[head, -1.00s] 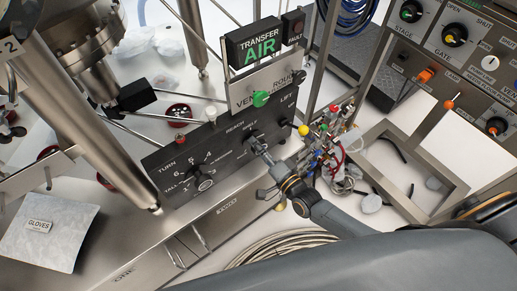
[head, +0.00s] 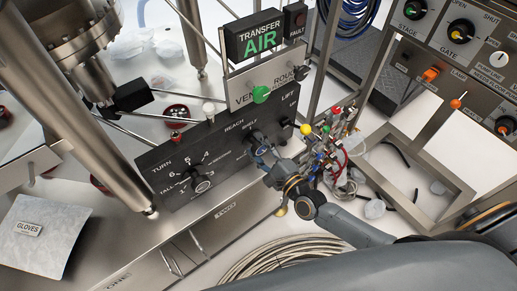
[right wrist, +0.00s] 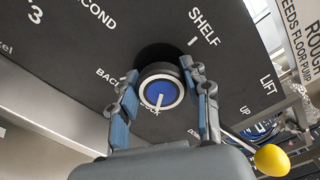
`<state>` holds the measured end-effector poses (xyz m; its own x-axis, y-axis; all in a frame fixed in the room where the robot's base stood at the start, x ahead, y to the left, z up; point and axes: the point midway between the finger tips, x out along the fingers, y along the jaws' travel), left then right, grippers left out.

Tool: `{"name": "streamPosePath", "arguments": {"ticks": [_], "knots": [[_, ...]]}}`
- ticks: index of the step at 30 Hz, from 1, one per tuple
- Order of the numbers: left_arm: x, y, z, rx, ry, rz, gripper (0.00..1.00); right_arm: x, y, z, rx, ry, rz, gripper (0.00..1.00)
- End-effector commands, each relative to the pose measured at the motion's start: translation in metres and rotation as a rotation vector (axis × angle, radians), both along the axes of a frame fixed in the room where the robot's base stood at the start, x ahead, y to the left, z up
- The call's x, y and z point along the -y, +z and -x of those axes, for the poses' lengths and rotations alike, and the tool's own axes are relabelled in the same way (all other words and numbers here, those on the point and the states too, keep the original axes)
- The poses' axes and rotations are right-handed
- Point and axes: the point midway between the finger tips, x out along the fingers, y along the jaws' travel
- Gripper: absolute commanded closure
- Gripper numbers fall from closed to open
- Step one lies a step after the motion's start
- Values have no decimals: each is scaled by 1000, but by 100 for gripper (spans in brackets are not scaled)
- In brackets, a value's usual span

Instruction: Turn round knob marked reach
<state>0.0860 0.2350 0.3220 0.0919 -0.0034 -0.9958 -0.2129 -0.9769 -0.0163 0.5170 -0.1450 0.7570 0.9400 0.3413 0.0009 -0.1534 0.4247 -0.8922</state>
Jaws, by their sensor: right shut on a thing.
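The round reach knob (right wrist: 158,93) sits on the black control panel (head: 219,160). In the right wrist view it has a blue face with a pale rim, and its white pointer line points down toward the partly hidden dock mark. The marks around it include SHELF, SECOND and BACK. My right gripper (right wrist: 162,100) has a finger on each side of the knob and is shut on it. In the head view my right gripper (head: 264,158) covers much of the knob. My left gripper is not in view.
A turn knob (head: 200,184) is on the same panel to the left. A lever with a yellow ball (head: 306,129) stands close to the right of my gripper, near coloured fittings (head: 333,140). A green knob (head: 261,94) is above.

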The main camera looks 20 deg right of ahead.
Motion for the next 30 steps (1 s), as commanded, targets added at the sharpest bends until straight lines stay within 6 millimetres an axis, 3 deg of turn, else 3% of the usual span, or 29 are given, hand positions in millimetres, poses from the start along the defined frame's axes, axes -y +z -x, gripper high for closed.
{"name": "streamPosePath", "arguments": {"ticks": [20, 21, 23, 30], "knots": [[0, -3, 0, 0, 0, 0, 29, 0, 1, -1, -17, -1, -53, 84], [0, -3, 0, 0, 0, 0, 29, 0, 1, -1, -17, -1, -53, 44], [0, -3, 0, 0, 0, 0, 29, 0, 1, -1, -17, -1, -52, 32], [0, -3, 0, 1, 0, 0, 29, 0, 1, 0, -18, 0, -52, 30]]}}
